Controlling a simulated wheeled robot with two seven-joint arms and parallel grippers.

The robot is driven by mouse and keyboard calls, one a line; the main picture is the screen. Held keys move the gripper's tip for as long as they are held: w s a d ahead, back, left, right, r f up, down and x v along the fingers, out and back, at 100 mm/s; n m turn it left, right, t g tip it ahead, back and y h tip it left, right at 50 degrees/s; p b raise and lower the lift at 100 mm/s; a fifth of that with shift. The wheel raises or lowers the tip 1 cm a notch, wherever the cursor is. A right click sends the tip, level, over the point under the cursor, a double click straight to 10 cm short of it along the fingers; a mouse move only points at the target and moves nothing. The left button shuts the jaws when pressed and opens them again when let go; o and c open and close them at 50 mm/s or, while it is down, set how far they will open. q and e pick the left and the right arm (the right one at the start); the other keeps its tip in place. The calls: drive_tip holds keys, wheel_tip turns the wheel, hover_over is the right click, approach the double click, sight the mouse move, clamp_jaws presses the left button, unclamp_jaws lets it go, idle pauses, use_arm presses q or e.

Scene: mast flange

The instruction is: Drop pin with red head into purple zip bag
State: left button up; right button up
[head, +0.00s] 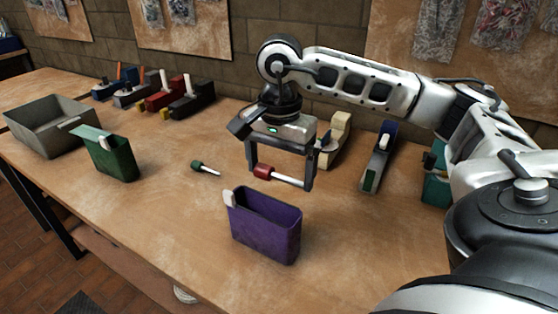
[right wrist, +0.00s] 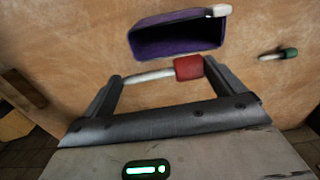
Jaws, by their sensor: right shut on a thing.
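The pin with the red head (head: 263,172) is held sideways between the fingers of my right gripper (head: 281,178), above the table behind the purple zip bag (head: 266,228). In the right wrist view the red head (right wrist: 188,68) sits at the right finger and the pale shaft reaches toward the left finger of the gripper (right wrist: 160,75). The purple bag stands upright and open on the table, with a white tab at its left corner. It also shows in the right wrist view (right wrist: 180,38), its dark opening facing the camera, beyond the pin. My left gripper is out of view.
A pin with a green head (head: 197,166) lies on the table left of the bag. A green bag (head: 112,158) and a grey bin (head: 45,130) stand further left. Several coloured holders line the back by the wall. The table between the green and purple bags is mostly clear.

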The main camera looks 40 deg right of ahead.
drive_tip(key=shift+f, duration=0.65)
